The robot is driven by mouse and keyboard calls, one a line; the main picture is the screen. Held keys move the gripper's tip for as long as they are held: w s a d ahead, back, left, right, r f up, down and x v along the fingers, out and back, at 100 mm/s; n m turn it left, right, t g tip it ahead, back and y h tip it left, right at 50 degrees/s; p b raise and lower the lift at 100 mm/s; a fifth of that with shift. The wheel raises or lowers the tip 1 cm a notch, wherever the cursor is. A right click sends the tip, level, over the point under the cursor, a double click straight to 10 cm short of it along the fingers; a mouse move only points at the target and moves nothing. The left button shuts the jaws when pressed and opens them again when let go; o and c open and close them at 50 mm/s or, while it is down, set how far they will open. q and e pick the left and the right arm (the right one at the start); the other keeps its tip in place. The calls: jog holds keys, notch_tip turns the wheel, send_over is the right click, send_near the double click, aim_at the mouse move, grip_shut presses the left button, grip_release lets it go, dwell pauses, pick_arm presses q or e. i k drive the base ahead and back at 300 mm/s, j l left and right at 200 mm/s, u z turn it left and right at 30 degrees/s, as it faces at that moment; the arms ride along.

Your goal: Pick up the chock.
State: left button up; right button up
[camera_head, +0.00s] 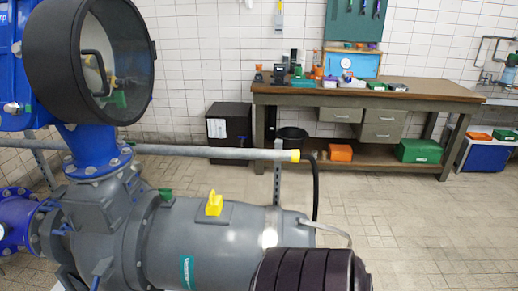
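A small yellow block with a raised, notched top (214,204) sits on a flat grey pad on top of the large grey pump body (200,245). It may be the chock, but I cannot tell for sure at this size. No other thing in view clearly looks like a chock. Neither of my grippers shows in the head view, so their state and what they hold cannot be seen.
A grey horizontal pipe with a yellow end (220,153) runs behind the pump. A dark ribbed cylinder (310,270) blocks the bottom centre. A cluttered workbench (430,92) stands behind; tiled floor at right is clear.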

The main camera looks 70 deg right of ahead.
aim_at(215, 206)
jog(key=z, duration=1.9)
jog(key=u, duration=0.1)
jog(key=i, duration=0.05)
